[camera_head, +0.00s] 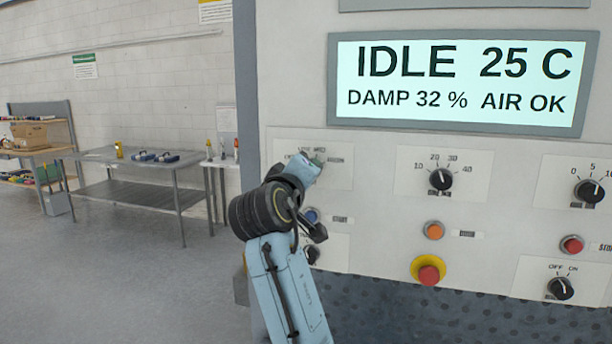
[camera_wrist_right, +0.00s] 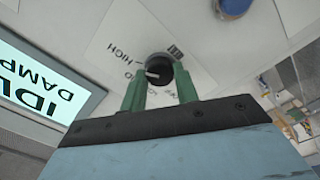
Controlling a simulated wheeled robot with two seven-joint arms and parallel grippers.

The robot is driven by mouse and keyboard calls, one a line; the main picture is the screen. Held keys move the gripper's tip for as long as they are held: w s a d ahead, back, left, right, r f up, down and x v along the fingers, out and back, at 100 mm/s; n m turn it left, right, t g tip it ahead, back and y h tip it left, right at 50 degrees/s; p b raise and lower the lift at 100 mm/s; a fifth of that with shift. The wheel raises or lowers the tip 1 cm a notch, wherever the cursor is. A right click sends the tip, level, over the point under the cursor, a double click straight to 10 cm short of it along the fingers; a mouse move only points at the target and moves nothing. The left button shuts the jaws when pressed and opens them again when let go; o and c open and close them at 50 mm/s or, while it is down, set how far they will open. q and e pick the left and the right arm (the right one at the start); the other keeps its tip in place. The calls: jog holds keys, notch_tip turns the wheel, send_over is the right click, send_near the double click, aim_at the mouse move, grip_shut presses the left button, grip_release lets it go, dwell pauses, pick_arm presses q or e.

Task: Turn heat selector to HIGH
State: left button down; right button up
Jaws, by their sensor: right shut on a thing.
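The heat selector is a round black knob (camera_wrist_right: 159,68) on a white label plate (camera_wrist_right: 108,42). In the right wrist view, the green fingers of my right gripper (camera_wrist_right: 159,80) stand on either side of the knob and are shut on it. The knob's white pointer mark faces left in that view, near HIGH and a label partly hidden by a finger; the exact setting is unclear. In the head view, my right gripper (camera_head: 314,161) is at the upper left plate (camera_head: 362,178) and largely hides the knob. My left gripper is not in view.
The display (camera_head: 460,85) reads IDLE 25 C, DAMP 32 %, AIR OK. Other dials (camera_head: 441,179) (camera_head: 589,191) sit to the right. A red button on a yellow base (camera_head: 429,271) sits lower. A blue button (camera_head: 311,215) is close beneath my wrist. A metal table (camera_head: 140,170) stands behind left.

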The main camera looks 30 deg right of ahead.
jog(key=shift+f, duration=0.1)
jog(key=o, duration=1)
jog(key=b+v, duration=0.3)
jog(key=v, duration=1)
jog(key=shift+s+a, duration=0.15)
jog(key=shift+s, duration=0.05)
